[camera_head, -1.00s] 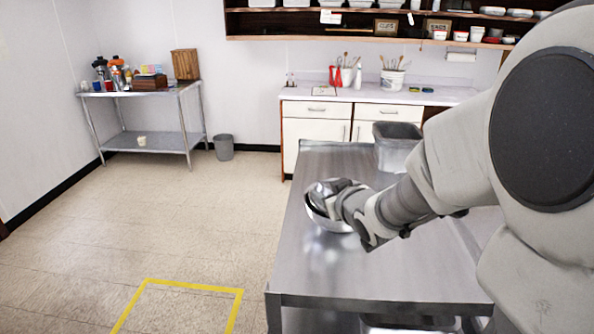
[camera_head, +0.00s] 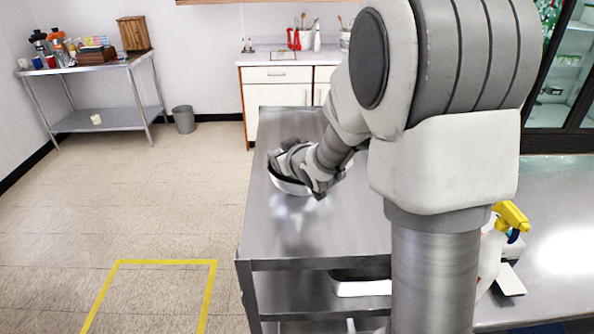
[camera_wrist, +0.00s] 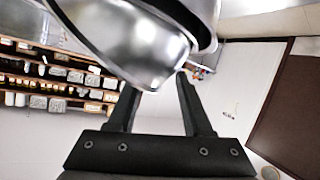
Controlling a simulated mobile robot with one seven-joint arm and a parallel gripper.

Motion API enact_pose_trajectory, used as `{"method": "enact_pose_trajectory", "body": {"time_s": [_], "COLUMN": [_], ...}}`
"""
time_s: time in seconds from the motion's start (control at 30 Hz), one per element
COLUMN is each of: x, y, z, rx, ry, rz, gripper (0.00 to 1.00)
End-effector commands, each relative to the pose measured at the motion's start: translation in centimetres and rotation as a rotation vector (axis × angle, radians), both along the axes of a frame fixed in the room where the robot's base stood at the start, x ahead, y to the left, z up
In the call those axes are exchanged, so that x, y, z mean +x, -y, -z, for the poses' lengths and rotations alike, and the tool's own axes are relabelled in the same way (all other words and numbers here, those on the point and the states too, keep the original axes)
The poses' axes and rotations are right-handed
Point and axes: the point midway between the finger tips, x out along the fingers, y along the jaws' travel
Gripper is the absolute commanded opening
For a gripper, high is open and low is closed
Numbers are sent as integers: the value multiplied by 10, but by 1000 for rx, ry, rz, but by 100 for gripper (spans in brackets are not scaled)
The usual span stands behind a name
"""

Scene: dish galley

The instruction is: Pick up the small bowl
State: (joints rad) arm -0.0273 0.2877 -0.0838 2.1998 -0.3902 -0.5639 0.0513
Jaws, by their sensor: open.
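A shiny metal bowl (camera_head: 291,187) is on the steel table, partly hidden by my gripper (camera_head: 283,163). In the wrist view a rounded metal bowl (camera_wrist: 140,45) fills the top middle, close to the fingers. A second curved metal edge (camera_wrist: 206,14) shows just beyond its rim; I cannot tell whether it is a separate, larger bowl. My gripper (camera_wrist: 157,84) is open, with its two dark fingers apart and the bowl's lower edge at their tips. The bowl hides part of the fingertips, and I cannot tell whether they touch it.
The steel table (camera_head: 330,235) has clear room in front of the bowl. A spray bottle (camera_head: 497,245) stands on the counter (camera_head: 555,215) at right. A side table (camera_head: 100,120) and a grey bin (camera_head: 184,119) stand at the back left. The floor at left is open.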

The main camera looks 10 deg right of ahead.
Motion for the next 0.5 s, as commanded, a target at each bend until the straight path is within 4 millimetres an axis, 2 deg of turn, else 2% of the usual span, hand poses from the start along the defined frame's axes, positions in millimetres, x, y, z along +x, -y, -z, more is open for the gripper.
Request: {"method": "enact_pose_trajectory", "body": {"time_s": [0.03, 0.3, 0.5], "x": [0, 0, 0], "y": [0, 0, 0], "z": [0, 0, 0], "rx": [0, 0, 0], "ry": [0, 0, 0], "rz": [0, 0, 0], "gripper": [47, 0, 0]}}
